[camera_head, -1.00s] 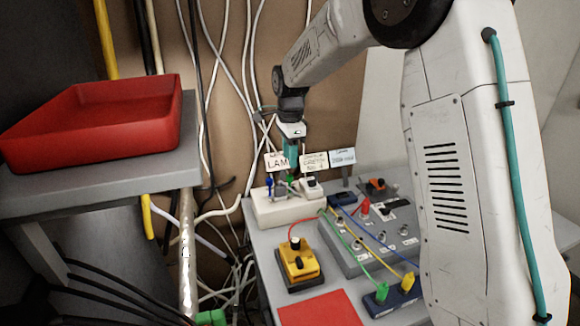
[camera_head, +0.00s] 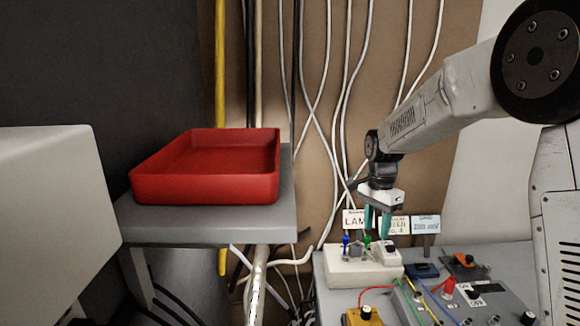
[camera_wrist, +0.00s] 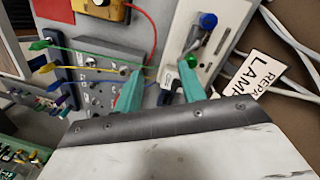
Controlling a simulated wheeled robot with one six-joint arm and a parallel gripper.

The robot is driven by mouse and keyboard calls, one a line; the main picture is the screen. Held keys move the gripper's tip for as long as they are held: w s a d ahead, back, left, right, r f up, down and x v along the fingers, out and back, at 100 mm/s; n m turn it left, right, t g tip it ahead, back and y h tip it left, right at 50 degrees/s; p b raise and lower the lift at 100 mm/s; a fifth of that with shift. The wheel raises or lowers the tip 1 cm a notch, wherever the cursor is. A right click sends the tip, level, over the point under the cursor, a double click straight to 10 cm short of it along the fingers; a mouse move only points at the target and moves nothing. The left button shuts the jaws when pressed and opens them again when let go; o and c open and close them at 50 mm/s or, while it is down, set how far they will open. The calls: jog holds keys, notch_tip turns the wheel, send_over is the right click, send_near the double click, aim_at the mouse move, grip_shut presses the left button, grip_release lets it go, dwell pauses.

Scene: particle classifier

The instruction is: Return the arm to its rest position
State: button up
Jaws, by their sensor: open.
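My gripper (camera_head: 377,221) hangs at the end of my arm, pointing down, over the right-hand table. Its two teal fingers are apart with nothing between them. In the wrist view the open fingers (camera_wrist: 158,92) are above the gap between a cream box and a grey panel. The cream box (camera_head: 345,267) carries a blue knob, a green knob and small metal parts, and stands just below the fingers in the head view. A sign reading "REPAIR LAMP" in part (camera_wrist: 262,72) is beside the box. The fingertips partly cover the signs behind them in the head view.
A red tray (camera_head: 205,190) sits on a grey shelf (camera_head: 287,215) at the left. A grey panel (camera_head: 440,302) with knobs and coloured cables is on the right table, with a yellow box (camera_head: 362,317) in front. White cables (camera_head: 345,100) hang along the back wall.

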jog(key=s+d+r+n+t, duration=0.1)
jog(key=s+r+n, duration=0.2)
jog(key=s, duration=0.9)
jog(key=s+d+r+n, duration=0.1)
jog(key=s+r+n, duration=0.2)
jog(key=s, duration=1)
jog(key=s+r+n+t, duration=0.1)
jog(key=s+r+n, duration=0.2)
jog(key=s, duration=0.9)
jog(key=n, duration=0.3)
jog(key=shift+s+d+r+n+t, duration=0.15)
jog(key=shift+s+d+n+t, duration=0.15)
jog(key=shift+s+d, duration=0.1)
